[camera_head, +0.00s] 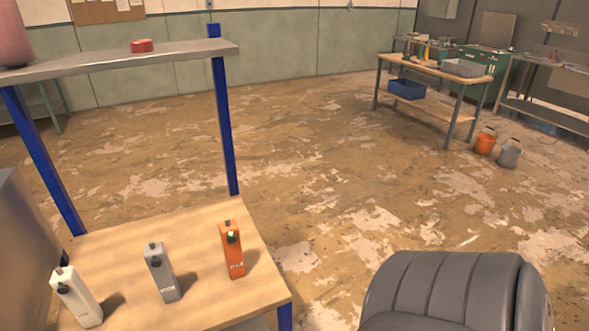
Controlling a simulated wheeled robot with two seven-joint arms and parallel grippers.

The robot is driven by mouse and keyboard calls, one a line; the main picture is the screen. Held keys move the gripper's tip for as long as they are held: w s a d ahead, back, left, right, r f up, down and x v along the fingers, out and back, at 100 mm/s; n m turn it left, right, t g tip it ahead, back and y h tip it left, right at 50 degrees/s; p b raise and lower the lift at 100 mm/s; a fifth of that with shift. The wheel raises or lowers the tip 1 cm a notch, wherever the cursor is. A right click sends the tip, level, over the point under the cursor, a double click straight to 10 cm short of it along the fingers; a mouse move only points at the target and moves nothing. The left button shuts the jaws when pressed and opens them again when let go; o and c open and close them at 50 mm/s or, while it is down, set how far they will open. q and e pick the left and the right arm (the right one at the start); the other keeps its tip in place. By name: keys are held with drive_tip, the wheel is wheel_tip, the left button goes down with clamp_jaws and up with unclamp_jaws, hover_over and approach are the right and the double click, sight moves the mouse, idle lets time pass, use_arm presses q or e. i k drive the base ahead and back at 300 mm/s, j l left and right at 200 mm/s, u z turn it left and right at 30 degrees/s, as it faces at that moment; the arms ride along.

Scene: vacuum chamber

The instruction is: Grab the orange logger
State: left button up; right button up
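The orange logger (232,250) stands upright on the wooden lower shelf (190,304) at the left, near the shelf's right side. It has a dark knob with a small green spot near its top. A grey logger (161,273) stands to its left, and a white logger (76,298) stands further left. The loggers are apart from each other. Neither of my grippers is in view.
A metal upper shelf (120,59) on blue posts (224,120) overhangs the back of the wooden shelf and carries a red round item (141,46). A grey padded chair (450,290) stands at the lower right. Open floor (310,150) lies beyond.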

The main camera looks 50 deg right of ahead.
sight(233, 254)
drive_tip(key=z, duration=1.15)
drive_tip(key=l, duration=0.35)
